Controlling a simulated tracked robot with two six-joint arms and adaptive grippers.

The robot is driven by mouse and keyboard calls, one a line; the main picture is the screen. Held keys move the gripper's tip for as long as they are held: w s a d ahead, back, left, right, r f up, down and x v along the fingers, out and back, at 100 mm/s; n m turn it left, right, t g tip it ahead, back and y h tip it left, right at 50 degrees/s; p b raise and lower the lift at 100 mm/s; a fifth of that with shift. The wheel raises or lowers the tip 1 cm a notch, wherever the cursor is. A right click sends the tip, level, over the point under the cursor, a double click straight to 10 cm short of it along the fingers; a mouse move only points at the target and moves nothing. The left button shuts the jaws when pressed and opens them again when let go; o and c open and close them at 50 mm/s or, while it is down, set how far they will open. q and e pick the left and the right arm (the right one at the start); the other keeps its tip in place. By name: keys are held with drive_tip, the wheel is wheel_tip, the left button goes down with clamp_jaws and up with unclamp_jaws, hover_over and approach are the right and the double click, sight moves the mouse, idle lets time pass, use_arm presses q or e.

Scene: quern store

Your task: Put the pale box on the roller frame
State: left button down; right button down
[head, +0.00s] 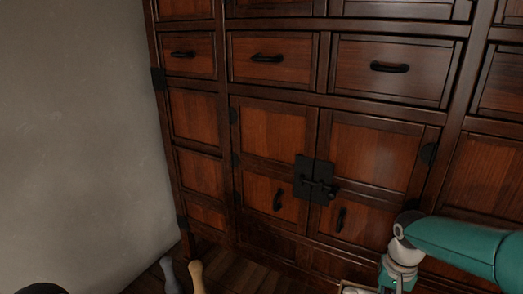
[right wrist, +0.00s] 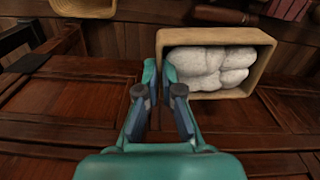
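The pale box (right wrist: 262,40) is an open tan box filled with white rounded lumps (right wrist: 210,65). It is at the upper right of the right wrist view. My right gripper (right wrist: 160,75) is at the box's left wall, one fingertip on each side, and looks shut on that wall. In the head view my right arm reaches in from the right and its fingertips are cut off by the bottom edge. A sliver of the white lumps (head: 356,290) shows there beside it. I cannot make out the roller frame. My left gripper is not in view.
A large dark-framed wooden cabinet (head: 270,135) with black handles fills the head view. A plain grey wall (head: 75,130) is at the left. Two rounded handles, one grey (head: 170,275) and one tan (head: 197,277), rise at the bottom. Another tan container (right wrist: 85,8) shows in the right wrist view.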

drive_tip(key=w+a+f+n+b, duration=0.35)
drive_tip(key=a+f+b, duration=0.35)
drive_tip(key=a, duration=0.4)
drive_tip(key=shift+n, duration=0.65)
drive_tip(key=r+p, duration=0.3)
drive_tip(key=p, duration=0.3)
drive_tip(key=s+r+p, duration=0.1)
drive_tip(key=r+p, duration=0.2)
drive_tip(key=p, duration=0.4)
drive_tip(key=s+r+p, duration=0.1)
drive_tip(key=r+p, duration=0.2)
drive_tip(key=p, duration=0.4)
drive_tip(key=shift+s+r, duration=0.15)
drive_tip(key=shift+s, duration=0.05)
drive_tip(key=shift+d, duration=0.1)
